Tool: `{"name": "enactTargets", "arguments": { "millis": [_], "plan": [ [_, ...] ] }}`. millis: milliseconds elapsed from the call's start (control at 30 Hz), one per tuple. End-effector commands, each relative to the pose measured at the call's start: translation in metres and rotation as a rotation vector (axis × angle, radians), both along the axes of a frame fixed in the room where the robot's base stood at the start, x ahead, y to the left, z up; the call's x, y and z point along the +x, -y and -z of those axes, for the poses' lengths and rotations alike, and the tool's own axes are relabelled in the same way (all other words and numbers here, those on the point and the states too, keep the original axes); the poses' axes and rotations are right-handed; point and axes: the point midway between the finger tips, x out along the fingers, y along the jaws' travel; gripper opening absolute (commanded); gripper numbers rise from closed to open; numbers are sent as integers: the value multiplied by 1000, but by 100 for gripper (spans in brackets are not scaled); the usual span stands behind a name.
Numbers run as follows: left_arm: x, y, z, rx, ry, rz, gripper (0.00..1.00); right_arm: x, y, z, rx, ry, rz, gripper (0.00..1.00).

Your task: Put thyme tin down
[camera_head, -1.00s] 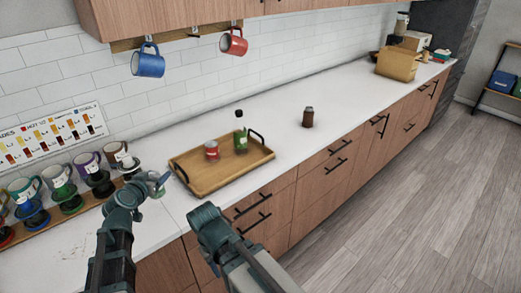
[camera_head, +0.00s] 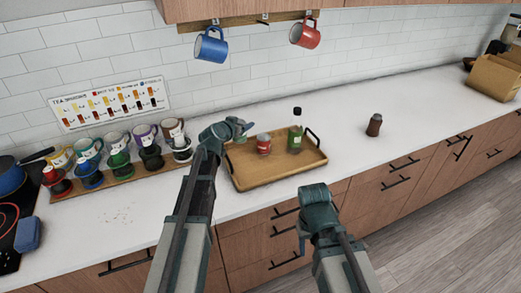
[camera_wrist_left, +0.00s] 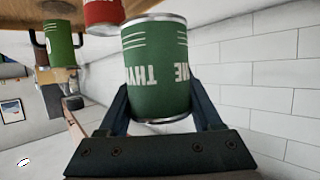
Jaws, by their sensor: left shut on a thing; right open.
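My left gripper (camera_head: 238,130) is shut on the thyme tin (camera_wrist_left: 156,70), a green tin with silver rims and white lettering. The lettering appears upside down in the left wrist view, as does the room. In the head view the gripper is over the back left part of the wooden tray (camera_head: 245,181), and the tin is mostly hidden. My right gripper (camera_head: 306,222) is open and empty in front of the tray, near the counter's front edge.
A rack of mugs (camera_head: 120,177) stands left of the tray. Blue (camera_head: 211,46) and red (camera_head: 305,35) mugs hang above. A brown jar (camera_head: 374,126) stands on the counter (camera_head: 410,105) to the right, with clear counter around it.

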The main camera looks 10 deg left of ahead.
Motion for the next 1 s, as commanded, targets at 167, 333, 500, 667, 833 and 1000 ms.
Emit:
{"name": "enactTargets", "arguments": {
  "millis": [167, 333, 500, 667, 833, 1000],
  "plan": [
    [0, 0, 31, 0, 0, 0, 9, 0, 0, 31, 0, 0, 0, 50],
    [0, 0, 55, 0, 0, 1, 9, 0, 0, 55, 0, 0, 0, 50],
    [0, 1, 57, 0, 0, 1, 9, 0, 0, 57, 0, 0, 0, 50],
    [0, 1, 63, 0, 0, 1, 9, 0, 0, 63, 0, 0, 0, 50],
    [0, 1, 84, 0, 0, 1, 9, 0, 0, 84, 0, 0, 0, 50],
    [0, 1, 96, 0, 0, 1, 9, 0, 0, 96, 0, 0, 0, 50]
  ]
}}
